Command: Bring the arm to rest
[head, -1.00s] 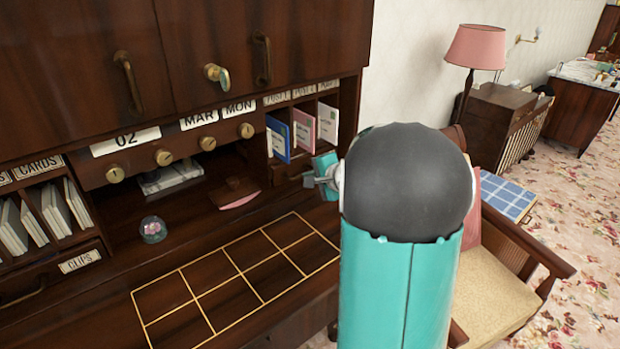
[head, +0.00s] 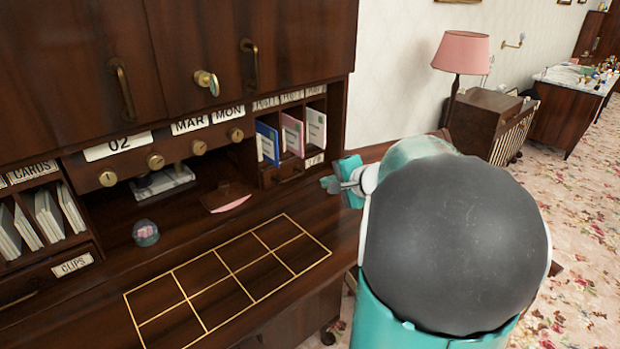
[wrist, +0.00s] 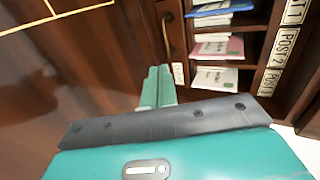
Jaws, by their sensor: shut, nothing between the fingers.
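My arm, teal with a dark grey round joint, fills the right front of the head view and hides part of the desk's right end. My gripper (wrist: 157,88) shows in the wrist view with its two teal fingers side by side, shut and empty. It is near the post compartments (wrist: 240,45) of the dark wooden desk (head: 110,250). In the head view part of the gripper's teal end shows just left of the grey joint, in front of the desk's right end. The fingertips are hard to make out there.
Post slots hold a blue card (head: 268,143), a pink card (head: 292,135) and a white card (head: 316,130). A glass paperweight (head: 146,232) and a gold-lined grid (head: 225,275) are on the desk. A pink lamp (head: 461,53) stands behind; floral carpet (head: 590,230) lies to the right.

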